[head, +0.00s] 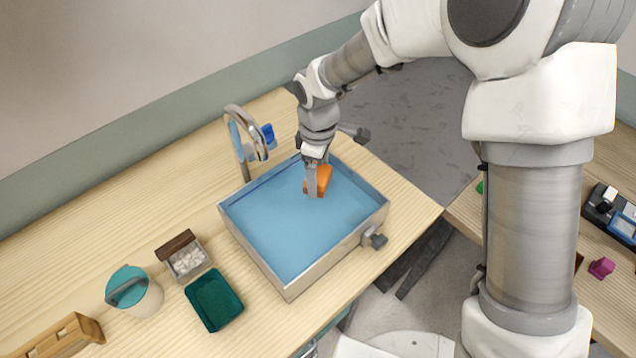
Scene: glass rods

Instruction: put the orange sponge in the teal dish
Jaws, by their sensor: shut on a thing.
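The orange sponge (324,177) is in the far right part of the basin (282,233), which has a blue inside. My gripper (313,192) points down over the basin and is shut on the sponge. A finger hides part of the sponge's left side. I cannot tell whether the sponge touches the blue surface. The teal dish (214,300) stands on the wooden counter, left of the basin's near corner. It looks empty.
A faucet (240,140) with a blue part rises behind the basin. Left of the basin are a small box of white pieces (188,260), a teal-lidded container (146,299) and a wooden block (66,338). A valve knob (376,240) sticks out at the basin's right side.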

